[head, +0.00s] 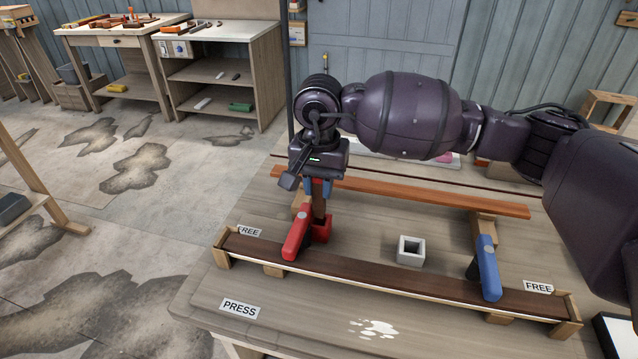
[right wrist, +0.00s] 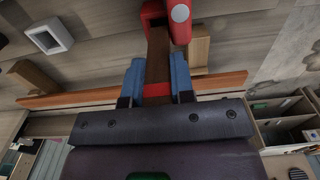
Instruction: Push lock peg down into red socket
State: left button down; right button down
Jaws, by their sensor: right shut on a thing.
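The lock peg (head: 319,204) is a brown upright bar with a red band near its top. My right gripper (head: 318,187) is shut on its upper part, its blue fingers on either side. In the right wrist view the fingers (right wrist: 159,88) flank the peg (right wrist: 158,55). The red socket (head: 322,230) sits on the bench directly below, beside the red clamp lever (head: 297,234). The peg's lower end meets the socket; how deep it sits is hidden. My left gripper is not in view.
A dark strip (head: 400,278) runs along the bench front, with a blue clamp lever (head: 487,268) at right. A square grey socket (head: 411,250) stands between the levers. An orange-brown board (head: 430,196) lies behind. PRESS (head: 240,309) and FREE labels mark the bench.

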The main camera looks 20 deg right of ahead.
aim_at(319, 198)
pick_arm(q)
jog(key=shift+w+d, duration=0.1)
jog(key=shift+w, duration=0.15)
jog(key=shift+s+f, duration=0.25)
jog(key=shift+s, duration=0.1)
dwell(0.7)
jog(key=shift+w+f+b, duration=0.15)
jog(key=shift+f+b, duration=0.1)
jog(key=shift+b, duration=0.2)
pick_arm(e)
jog(key=shift+f, duration=0.6)
